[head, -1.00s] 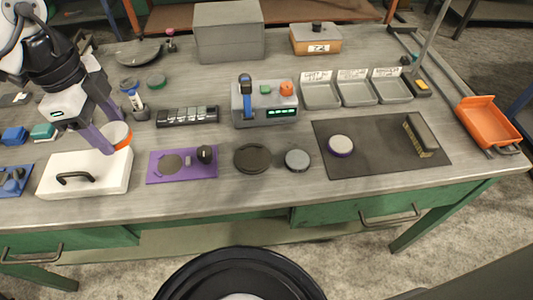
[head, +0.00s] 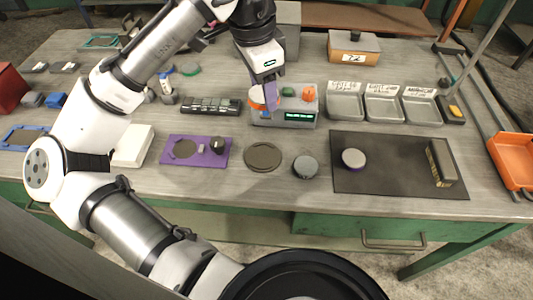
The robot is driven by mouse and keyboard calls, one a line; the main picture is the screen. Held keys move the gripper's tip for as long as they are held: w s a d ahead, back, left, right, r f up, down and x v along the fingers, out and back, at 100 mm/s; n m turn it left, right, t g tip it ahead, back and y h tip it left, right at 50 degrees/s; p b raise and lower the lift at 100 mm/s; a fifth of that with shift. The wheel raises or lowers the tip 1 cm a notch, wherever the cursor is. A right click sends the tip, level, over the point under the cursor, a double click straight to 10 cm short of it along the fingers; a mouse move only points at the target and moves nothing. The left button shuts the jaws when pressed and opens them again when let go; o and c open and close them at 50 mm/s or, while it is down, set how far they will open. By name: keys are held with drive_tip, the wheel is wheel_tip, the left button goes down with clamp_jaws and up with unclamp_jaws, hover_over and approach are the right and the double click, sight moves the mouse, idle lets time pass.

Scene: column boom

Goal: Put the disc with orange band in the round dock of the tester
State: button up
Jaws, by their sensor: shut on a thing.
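My gripper (head: 268,100) is shut on the disc with orange band (head: 257,97), its white face and orange edge partly hidden by the fingers. It holds the disc tilted, in front of or over the left part of a grey box with a lit green display (head: 304,121), which looks like the tester. I cannot tell whether they touch. A dark round plate (head: 263,157) lies on the table in front of the box. A purple board (head: 171,158) with a dark round area and a black knob lies to its left. I cannot tell which round place is the dock.
A grey disc (head: 306,167) lies right of the dark plate. A white disc with purple band (head: 354,158) and an upright block (head: 440,163) are on a dark mat (head: 393,180). Three labelled trays (head: 384,109) stand behind. An orange bin (head: 513,160) is at the right edge.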

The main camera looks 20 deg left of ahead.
sight(263, 155)
drive_tip(key=n, duration=0.4)
drive_tip(key=r+n, duration=0.1)
drive_tip(key=n, duration=0.1)
drive_tip(key=shift+n+y, duration=0.4)
drive_tip(key=n, duration=0.3)
drive_tip(key=shift+r+n+p, duration=0.15)
drive_tip(key=shift+n+p, duration=0.15)
drive_tip(key=n, duration=0.4)
drive_tip(key=shift+r+y, duration=0.1)
drive_tip(key=shift+y, duration=0.3)
wheel_tip(263, 155, down, 20)
drive_tip(key=shift+a+r+p, duration=0.1)
drive_tip(key=shift+p, duration=0.45)
drive_tip(key=o, duration=1.3)
drive_tip(key=shift+o, duration=0.2)
